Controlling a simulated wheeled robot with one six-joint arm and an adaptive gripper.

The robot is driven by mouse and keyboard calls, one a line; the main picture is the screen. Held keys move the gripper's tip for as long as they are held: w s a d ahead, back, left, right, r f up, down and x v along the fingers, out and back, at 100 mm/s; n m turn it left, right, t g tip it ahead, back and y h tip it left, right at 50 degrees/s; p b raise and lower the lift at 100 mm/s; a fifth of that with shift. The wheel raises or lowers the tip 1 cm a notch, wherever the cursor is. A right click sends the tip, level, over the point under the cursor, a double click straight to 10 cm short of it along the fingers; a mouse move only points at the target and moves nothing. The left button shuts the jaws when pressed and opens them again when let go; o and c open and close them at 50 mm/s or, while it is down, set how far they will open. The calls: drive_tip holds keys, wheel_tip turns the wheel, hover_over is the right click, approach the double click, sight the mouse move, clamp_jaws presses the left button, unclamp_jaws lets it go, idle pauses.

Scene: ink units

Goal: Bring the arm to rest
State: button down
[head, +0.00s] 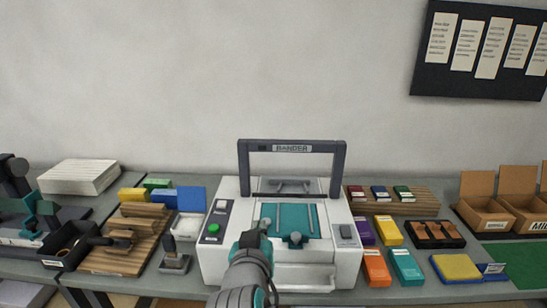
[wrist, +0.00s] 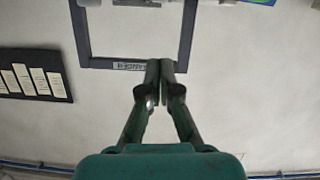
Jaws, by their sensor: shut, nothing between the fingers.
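My gripper shows in the wrist view (wrist: 160,68) with its two fingers pressed together and nothing between them. In the head view my arm rises from the bottom centre, and my gripper (head: 262,227) is in front of the white machine labelled BANDER (head: 318,275). The machine's dark frame (head: 243,165) stands upright at its back. In the wrist view the frame (wrist: 187,40) appears upside down beyond the fingertips. I cannot tell how far the fingertips are from the machine.
A dark board (head: 415,80) hangs on the wall.

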drive_tip(key=s+d+f+n+y, duration=0.1)
drive_tip(key=s+d+f, duration=0.6)
drive_tip(key=f, duration=0.5)
drive_tip(key=s+d+f+n+y, duration=0.1)
drive_tip(key=s+d+f+n, duration=0.1)
drive_tip(key=s+d+f, duration=0.8)
drive_tip(key=s+d+f+m, duration=0.1)
drive_tip(key=s+f, duration=0.2)
drive_tip(key=s, duration=0.3)
drive_tip(key=s+d+f, duration=0.2)
drive_tip(key=s, duration=0.5)
drive_tip(key=s+d+r+m+h, duration=0.1)
drive_tip(key=s+r, duration=0.1)
drive_tip(key=s, duration=0.5)
drive_tip(key=s+d+r+m, duration=0.2)
drive_tip(key=s, duration=0.5)
drive_tip(key=shift+s+d+r+h, duration=0.15)
drive_tip(key=shift+h, duration=0.25)
